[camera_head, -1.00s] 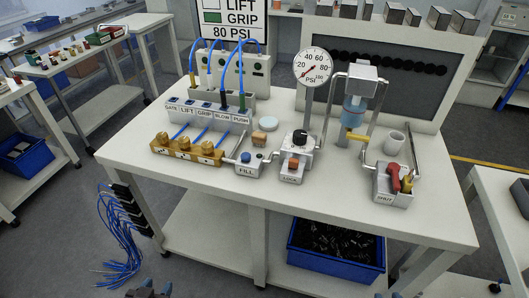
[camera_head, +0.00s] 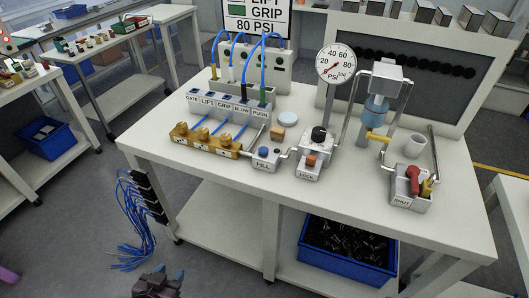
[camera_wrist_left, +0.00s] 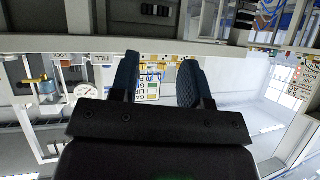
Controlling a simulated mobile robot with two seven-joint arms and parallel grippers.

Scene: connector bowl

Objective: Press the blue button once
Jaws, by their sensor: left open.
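The blue button (camera_head: 263,152) is a small round cap on a grey box labelled FILL (camera_head: 266,162), near the front edge of the white workbench (camera_head: 300,195). My left gripper (camera_head: 170,271) is low in the head view, in front of the bench and well apart from the button. In the left wrist view, which is upside down, its two dark ribbed fingers (camera_wrist_left: 160,78) stand apart with nothing between them. The FILL label shows there at the upper left, but I cannot make out the button clearly. My right gripper is not in view.
Beside the FILL box are the brass valve block (camera_head: 205,142), the LOCK box with an orange button (camera_head: 311,160) and a SHUT box with a red handle (camera_head: 413,179). A pressure gauge (camera_head: 336,64) stands behind. Blue hoses (camera_head: 130,225) hang at the bench's left end.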

